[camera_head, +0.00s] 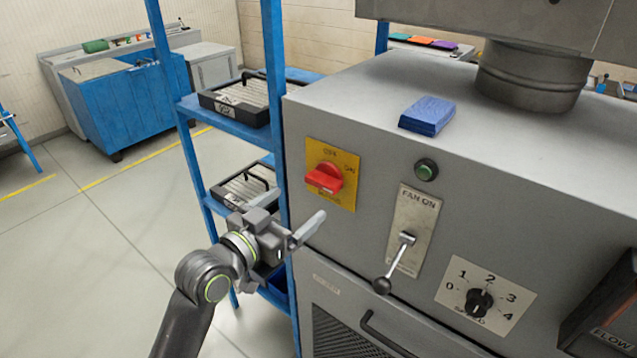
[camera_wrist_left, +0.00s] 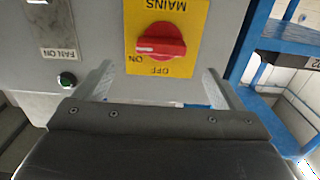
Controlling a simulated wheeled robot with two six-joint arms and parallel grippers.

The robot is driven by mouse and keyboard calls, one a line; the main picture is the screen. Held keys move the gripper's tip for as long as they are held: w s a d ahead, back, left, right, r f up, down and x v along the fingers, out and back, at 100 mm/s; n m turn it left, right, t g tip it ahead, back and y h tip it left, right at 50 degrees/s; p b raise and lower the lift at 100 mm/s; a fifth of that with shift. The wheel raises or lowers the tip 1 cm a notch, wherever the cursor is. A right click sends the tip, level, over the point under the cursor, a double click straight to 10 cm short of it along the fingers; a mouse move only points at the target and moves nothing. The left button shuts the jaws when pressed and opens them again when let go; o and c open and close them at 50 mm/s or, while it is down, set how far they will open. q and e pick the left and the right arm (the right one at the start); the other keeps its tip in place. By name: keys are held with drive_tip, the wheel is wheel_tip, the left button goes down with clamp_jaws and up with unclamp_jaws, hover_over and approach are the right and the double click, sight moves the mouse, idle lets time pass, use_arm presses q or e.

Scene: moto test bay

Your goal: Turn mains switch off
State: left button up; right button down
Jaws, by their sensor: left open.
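The mains switch (camera_head: 325,178) is a red rotary handle on a yellow plate (camera_head: 347,197) at the left of the grey cabinet's front. In the left wrist view the red switch (camera_wrist_left: 161,47) appears upside down, with OFF, ON and MAINS lettering on its plate. Its handle lies roughly level, with its narrow end toward ON in that view. My left gripper (camera_head: 291,213) is open and empty, just below and in front of the switch, apart from it. Its two fingers also show in the left wrist view (camera_wrist_left: 160,85), to either side below the switch. My right gripper is not in view.
Right of the switch are a green button (camera_head: 426,169), a FAN ON lever (camera_head: 405,245) and a numbered speed dial (camera_head: 480,302). A blue block (camera_head: 427,115) lies on the cabinet top (camera_head: 370,85). A blue shelf rack (camera_head: 228,123) with black trays stands close at the left.

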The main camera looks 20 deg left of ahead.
sight(319, 186)
use_arm(q)
drive_tip(key=p+x, duration=0.2)
drive_tip(key=x, duration=0.5)
drive_tip(key=shift+w, duration=0.35)
drive_tip(key=shift+w+d, duration=0.15)
drive_tip(key=shift+w, duration=0.15)
drive_tip(key=c, duration=0.9)
drive_tip(key=shift+c, duration=0.4)
